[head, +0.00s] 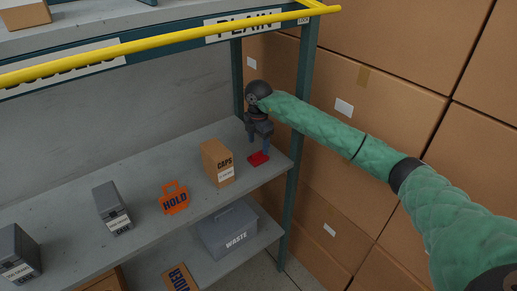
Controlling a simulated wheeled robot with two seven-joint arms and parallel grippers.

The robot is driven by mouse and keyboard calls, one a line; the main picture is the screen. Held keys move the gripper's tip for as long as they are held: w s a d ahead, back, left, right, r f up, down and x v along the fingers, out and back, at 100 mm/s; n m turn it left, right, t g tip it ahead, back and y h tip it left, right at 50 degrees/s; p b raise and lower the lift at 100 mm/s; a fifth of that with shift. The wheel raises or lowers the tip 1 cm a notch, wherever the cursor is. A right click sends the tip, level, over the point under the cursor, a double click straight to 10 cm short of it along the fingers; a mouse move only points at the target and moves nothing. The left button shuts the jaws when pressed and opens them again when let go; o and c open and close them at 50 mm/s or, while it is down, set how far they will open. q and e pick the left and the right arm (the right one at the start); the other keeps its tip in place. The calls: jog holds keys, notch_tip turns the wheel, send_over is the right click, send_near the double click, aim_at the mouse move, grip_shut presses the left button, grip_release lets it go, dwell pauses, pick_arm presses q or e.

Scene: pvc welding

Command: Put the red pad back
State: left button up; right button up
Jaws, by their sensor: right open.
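The red pad (259,158) lies flat on the right end of the grey shelf (150,170), close to the corner post. My right gripper (259,145) points down just above and behind the pad, with its arm reaching in from the right. Its fingers are apart, and I see nothing held between them. Whether a fingertip touches the pad or shelf is too small to tell. My left gripper is not in view.
A CAPS box (217,162) stands just left of the pad. An orange HOLD tag (174,198) and grey boxes (111,208) stand further left. A green post (297,130) and yellow rail (170,41) frame the shelf. A WASTE bin (228,231) sits below.

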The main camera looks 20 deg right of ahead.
aim_at(259, 152)
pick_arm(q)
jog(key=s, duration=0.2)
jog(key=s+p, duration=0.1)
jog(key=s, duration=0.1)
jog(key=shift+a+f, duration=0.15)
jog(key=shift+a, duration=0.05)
pick_arm(e)
notch_tip(259, 152, up, 6)
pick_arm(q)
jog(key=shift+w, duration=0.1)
pick_arm(e)
jog(key=shift+d, duration=0.1)
